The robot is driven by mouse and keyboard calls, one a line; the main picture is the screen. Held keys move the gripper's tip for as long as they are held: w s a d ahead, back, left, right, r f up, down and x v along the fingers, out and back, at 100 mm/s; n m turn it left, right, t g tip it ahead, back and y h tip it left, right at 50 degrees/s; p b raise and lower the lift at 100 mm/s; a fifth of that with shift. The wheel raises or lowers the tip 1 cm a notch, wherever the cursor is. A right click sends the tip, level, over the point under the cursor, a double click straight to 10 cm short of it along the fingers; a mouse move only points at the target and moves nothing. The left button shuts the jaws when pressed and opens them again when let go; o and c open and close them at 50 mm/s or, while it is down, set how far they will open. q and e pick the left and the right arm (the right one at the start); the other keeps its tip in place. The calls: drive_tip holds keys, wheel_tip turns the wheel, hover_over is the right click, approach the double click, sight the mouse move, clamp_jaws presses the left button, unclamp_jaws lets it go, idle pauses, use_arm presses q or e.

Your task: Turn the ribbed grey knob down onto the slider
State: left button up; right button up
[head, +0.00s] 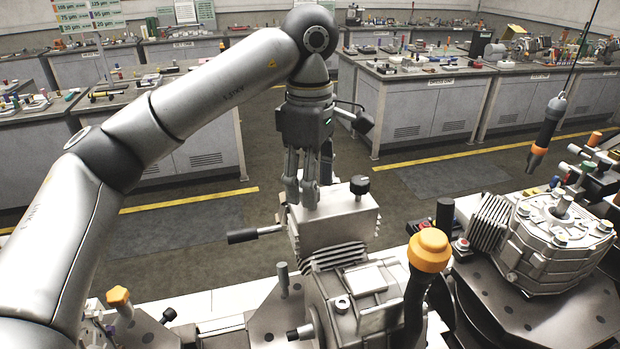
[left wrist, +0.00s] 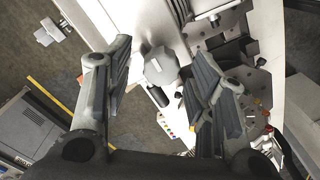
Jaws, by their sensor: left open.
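A knob on a short stem (head: 359,185) stands on top of a light metal block (head: 338,222), which looks like the slider; it looks nearly black in the head view. In the left wrist view a grey faceted knob (left wrist: 161,67) shows between my fingers, apart from both; I take it for the same knob. Its ribs are too small to make out. My left gripper (head: 301,198) points down, open and empty, just left of the knob in the head view. Its spread fingers also show in the left wrist view. My right gripper is not in view.
A black-ended lever (head: 256,233) sticks out left of the block. An orange-capped dark post (head: 429,252) stands in front at the right. A driver tool (head: 546,132) hangs at the right above a light housing (head: 555,240). Benches line the back, with open floor before them.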

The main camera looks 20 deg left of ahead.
use_arm(q)
wheel_tip(320, 180, up, 12)
idle(0.7)
wheel_tip(320, 180, down, 13)
drive_tip(key=n, duration=1.1)
drive_tip(key=shift+r+p, duration=0.2)
drive_tip(key=shift+p, duration=0.15)
